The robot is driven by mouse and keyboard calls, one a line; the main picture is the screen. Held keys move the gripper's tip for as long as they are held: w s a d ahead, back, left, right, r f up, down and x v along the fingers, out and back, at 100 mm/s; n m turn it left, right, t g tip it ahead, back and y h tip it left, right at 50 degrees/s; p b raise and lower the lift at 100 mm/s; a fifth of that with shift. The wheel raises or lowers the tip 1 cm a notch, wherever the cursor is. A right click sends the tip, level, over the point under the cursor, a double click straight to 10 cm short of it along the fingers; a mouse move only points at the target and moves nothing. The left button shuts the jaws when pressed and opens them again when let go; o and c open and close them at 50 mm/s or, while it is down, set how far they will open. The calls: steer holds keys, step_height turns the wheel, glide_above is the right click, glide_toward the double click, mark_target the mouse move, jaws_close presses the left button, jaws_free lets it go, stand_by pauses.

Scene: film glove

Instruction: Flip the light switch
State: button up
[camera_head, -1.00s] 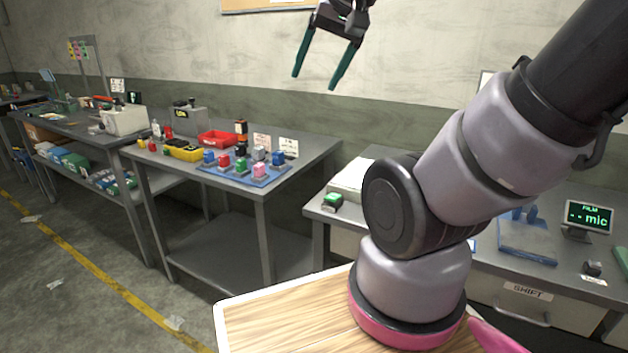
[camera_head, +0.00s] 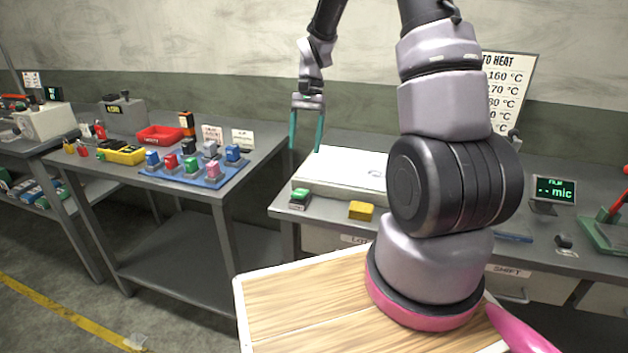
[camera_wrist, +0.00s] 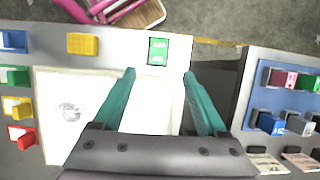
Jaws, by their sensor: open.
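A small green-topped piece on a dark base (camera_head: 300,197) sits at the front left corner of the right-hand bench. In the wrist view this green piece (camera_wrist: 158,51) looks like a framed rocker with two marked halves. It may be the light switch, but no label confirms this. My gripper (camera_head: 305,147) points down above the bench's left end, fingers apart and empty. In the wrist view my gripper (camera_wrist: 160,74) has its tips just short of the green piece in the picture, apparently above it and not touching it. Which way the piece is tilted cannot be told.
A white flat panel (camera_head: 345,166) lies behind the green piece. A yellow block (camera_head: 361,210) sits to its right. The left bench holds a blue tray (camera_head: 212,183) of coloured blocks and a red bin (camera_head: 160,136). A gap separates the benches. My arm hides part of the right bench.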

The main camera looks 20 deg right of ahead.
mark_target(301, 192)
steer(key=x, duration=1.1)
steer(key=shift+w+d+f, duration=0.1)
steer(key=shift+d+f, duration=0.1)
steer(key=shift+f, duration=0.35)
